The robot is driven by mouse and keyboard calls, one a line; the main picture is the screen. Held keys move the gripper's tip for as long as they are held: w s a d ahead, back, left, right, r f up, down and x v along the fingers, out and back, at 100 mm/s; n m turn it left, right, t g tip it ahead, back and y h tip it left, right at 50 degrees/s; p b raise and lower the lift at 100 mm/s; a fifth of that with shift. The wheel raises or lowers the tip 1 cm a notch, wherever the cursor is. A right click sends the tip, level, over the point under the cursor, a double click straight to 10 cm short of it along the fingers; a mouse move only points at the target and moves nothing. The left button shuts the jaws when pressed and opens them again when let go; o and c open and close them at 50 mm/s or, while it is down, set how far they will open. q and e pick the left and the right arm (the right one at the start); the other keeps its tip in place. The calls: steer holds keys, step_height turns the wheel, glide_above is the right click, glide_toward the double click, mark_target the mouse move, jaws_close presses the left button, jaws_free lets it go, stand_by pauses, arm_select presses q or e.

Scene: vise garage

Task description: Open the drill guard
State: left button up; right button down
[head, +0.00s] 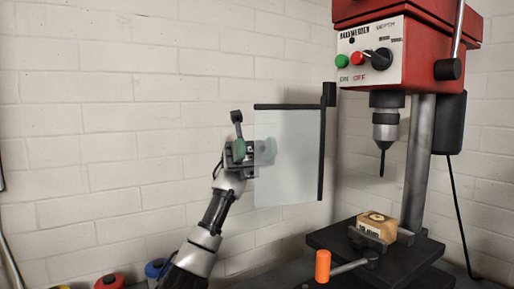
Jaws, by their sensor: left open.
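The drill guard (289,160) is a clear panel with a dark frame along its top and right edges. It hangs from a dark hinge post (329,95) left of the drill press (410,60). The panel stands out to the left, away from the drill chuck (385,125). My left gripper (256,148) is open at the panel's left edge, partly seen through the clear sheet. I cannot tell whether it touches the panel. My right gripper is not in view.
A wooden block (377,227) sits in a vise on the press table (340,240). An orange-handled lever (323,266) sticks out in front. Red and blue containers (109,282) stand at the lower left. A white brick wall (120,120) is behind.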

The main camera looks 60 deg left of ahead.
arm_select(q)
steer(key=v, duration=0.6)
steer(key=shift+a+p, duration=0.3)
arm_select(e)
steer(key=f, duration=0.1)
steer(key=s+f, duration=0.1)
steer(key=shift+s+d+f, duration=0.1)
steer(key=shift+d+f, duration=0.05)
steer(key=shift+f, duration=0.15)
arm_select(q)
steer(key=shift+w+f, duration=0.1)
steer(key=shift+f, duration=0.05)
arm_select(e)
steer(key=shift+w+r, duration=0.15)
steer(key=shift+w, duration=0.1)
